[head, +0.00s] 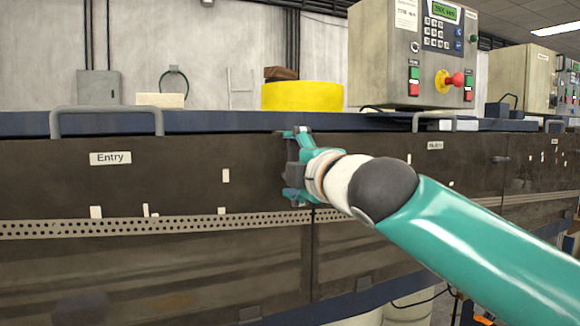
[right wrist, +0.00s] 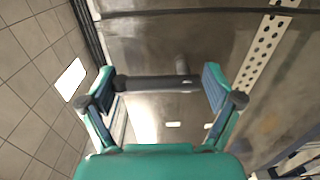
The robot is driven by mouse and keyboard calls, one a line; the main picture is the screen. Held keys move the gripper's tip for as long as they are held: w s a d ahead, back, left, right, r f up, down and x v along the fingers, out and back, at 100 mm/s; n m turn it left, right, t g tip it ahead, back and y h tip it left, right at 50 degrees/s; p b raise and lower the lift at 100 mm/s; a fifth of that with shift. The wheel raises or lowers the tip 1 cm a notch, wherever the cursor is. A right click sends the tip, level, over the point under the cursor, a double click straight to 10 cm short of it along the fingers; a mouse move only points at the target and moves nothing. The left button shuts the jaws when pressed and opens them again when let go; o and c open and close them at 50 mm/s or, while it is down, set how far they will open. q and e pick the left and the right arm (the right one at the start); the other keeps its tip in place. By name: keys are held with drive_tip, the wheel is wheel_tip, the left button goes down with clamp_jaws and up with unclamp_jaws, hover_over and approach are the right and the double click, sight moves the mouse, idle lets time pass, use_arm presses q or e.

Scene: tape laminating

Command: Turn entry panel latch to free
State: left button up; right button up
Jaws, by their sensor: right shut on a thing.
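The entry panel (head: 190,155) is a dark brown cover with an "Entry" label (head: 110,158) and a grey handle on its top edge. My right gripper (head: 292,165) is at the panel's right end, by the seam with the neighbouring panel. In the right wrist view the latch (right wrist: 160,83) is a dark bar lying across between the two fingers of my right gripper (right wrist: 160,85). The fingers are shut on its two ends. In the head view my gripper mostly hides the latch. My left gripper is not in view.
A yellow roll (head: 302,96) stands on the blue top edge behind the panel. A control box (head: 410,50) with a red knob stands at the back right. A perforated strip (head: 130,226) runs along the panels. A grey loop handle (head: 105,110) sticks up at the left.

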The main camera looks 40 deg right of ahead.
drive_tip(key=shift+f, duration=0.2)
drive_tip(key=o, duration=0.8)
drive_tip(key=shift+o, duration=0.3)
drive_tip(key=shift+d, duration=0.15)
drive_tip(key=shift+r, duration=0.1)
drive_tip(key=shift+s+a, duration=0.25)
drive_tip(key=shift+s, duration=0.3)
drive_tip(key=v, duration=1)
drive_tip(key=shift+s, duration=0.35)
drive_tip(key=shift+a, duration=0.1)
